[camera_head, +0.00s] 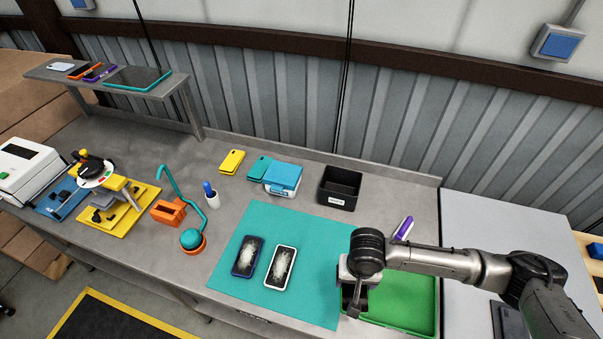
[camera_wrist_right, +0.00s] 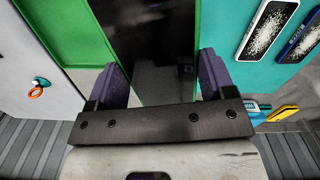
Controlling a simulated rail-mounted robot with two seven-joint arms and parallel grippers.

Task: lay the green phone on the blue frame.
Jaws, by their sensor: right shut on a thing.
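My right gripper (camera_head: 354,300) is over the left edge of the green tray at the front right. In the right wrist view its two purple fingers stand on either side of a dark, glossy slab (camera_wrist_right: 150,45), and it is shut on it. Green shows along the slab's edges, so I take it for the green phone; its far end is cut off. A flat blue fixture (camera_head: 56,199) lies at the far left beside a yellow one; I cannot tell for sure that it is the blue frame. My left gripper is not in view.
A teal mat (camera_head: 310,235) bears a cracked blue-edged phone (camera_head: 246,256) and a cracked white phone (camera_head: 281,267). The green tray (camera_head: 410,300) is to the right. A black bin (camera_head: 340,187), an orange stand (camera_head: 168,211) and a yellow fixture (camera_head: 122,213) stand around the bench.

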